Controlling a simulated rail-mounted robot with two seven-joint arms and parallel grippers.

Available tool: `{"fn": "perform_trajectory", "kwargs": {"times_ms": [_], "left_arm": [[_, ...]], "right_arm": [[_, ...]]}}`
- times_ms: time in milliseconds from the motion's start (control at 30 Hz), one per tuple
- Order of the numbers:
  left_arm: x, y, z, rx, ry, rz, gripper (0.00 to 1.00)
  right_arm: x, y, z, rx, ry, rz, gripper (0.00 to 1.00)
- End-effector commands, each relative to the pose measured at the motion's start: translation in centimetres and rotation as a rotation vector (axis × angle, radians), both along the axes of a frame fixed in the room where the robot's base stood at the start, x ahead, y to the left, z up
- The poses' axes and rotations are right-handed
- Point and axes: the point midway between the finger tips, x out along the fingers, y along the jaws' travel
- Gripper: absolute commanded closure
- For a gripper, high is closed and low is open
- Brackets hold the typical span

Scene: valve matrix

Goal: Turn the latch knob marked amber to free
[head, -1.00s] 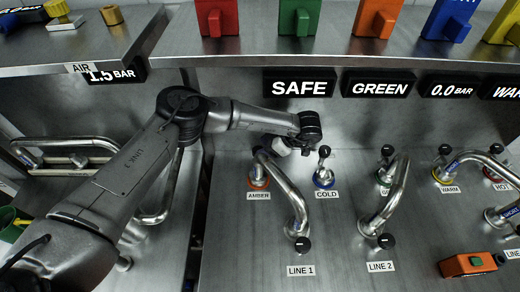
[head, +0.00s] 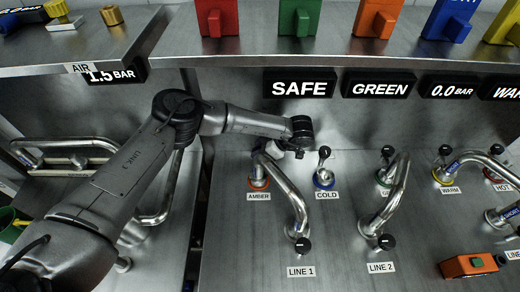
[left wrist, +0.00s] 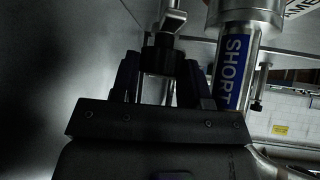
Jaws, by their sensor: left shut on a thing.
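The plate marked AMBER (head: 258,196) sits below a port with an orange-red ring (head: 258,183) in the head view. A bent steel pipe (head: 285,185) runs from that port toward LINE 1. My left gripper (head: 272,150) is behind the top of this pipe, and its fingers are mostly hidden there. In the left wrist view my left gripper (left wrist: 160,72) is shut on a dark latch knob (left wrist: 162,45) with a shiny metal piece beyond it. The pipe with a blue SHORT band (left wrist: 232,65) stands right beside the fingers. My right gripper is not in view.
The COLD port's black-topped knob (head: 325,152) stands close to the right of my wrist. The LINE 2 pipe (head: 388,197) is further right. A SAFE sign (head: 299,84) hangs behind, under a steel shelf (head: 252,51). An orange box (head: 468,265) lies front right.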

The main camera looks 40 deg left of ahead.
Motion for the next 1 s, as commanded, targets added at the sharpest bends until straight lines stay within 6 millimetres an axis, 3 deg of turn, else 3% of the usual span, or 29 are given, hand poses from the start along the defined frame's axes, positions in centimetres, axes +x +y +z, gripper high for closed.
{"fn": "perform_trajectory", "kwargs": {"times_ms": [400,733,767,867,1000], "left_arm": [[0.20,0.00,0.09,-0.002,0.000,0.247,0.82],[0.21,-0.01,0.10,-0.002,-0.001,0.269,0.82],[0.21,-0.01,0.10,-0.002,-0.001,0.269,0.58],[0.20,0.00,0.09,-0.001,-0.001,0.269,0.48],[0.19,0.02,0.07,-0.001,-0.001,0.267,0.48]], "right_arm": [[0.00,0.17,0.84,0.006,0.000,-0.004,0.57],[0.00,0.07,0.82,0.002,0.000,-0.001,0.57],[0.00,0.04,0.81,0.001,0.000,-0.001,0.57],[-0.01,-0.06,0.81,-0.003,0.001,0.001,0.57],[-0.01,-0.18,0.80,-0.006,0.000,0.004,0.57]]}}
